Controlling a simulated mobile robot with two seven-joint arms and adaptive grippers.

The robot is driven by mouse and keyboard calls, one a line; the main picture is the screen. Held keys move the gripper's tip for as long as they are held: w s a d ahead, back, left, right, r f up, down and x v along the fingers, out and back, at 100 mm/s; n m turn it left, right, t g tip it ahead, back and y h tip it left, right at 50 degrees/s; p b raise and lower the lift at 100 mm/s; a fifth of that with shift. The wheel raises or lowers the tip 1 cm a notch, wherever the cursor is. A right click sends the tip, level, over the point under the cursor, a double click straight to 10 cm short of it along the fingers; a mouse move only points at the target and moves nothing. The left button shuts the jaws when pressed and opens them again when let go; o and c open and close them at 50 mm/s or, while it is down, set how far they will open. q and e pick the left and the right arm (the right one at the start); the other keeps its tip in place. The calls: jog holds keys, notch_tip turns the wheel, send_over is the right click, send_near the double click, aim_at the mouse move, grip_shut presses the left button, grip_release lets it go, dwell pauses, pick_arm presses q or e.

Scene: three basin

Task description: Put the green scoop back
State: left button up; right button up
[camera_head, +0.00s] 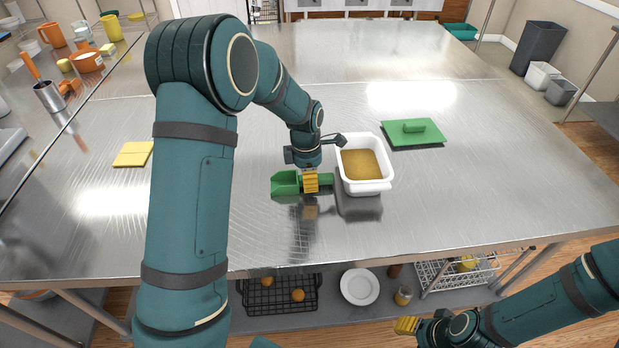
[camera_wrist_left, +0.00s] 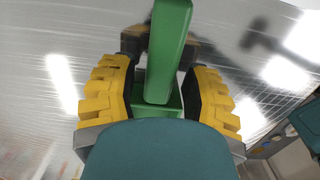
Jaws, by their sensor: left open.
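The green scoop (camera_head: 285,184) lies on the steel table, its open end to the left and its handle to the right. My left gripper (camera_head: 310,182) is down at the scoop, left of the white bin. In the left wrist view the scoop (camera_wrist_left: 169,48) runs between the spread yellow fingers of my left gripper (camera_wrist_left: 160,95), which is open. The white bin (camera_head: 367,187) holds a brown granular fill. A green lid (camera_head: 413,133) with a handle lies on the table, right of the bin. My right gripper (camera_head: 407,325) is low at the front, beyond the table's front edge; its jaw opening is unclear.
A yellow cloth or sponge (camera_head: 133,154) lies at the left. Mugs and a steel canister (camera_head: 48,96) stand on the far left counter. The lower shelf holds a black wire basket (camera_head: 265,300), a white plate (camera_head: 360,286) and a white rack (camera_head: 455,270). The table's right side is clear.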

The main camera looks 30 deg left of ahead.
pick_arm(q)
notch_tip(320, 180, up, 12)
jog(key=p, duration=0.2)
jog(key=shift+s+a+f, duration=0.15)
jog(key=shift+s+a, duration=0.1)
jog(key=shift+a, duration=0.05)
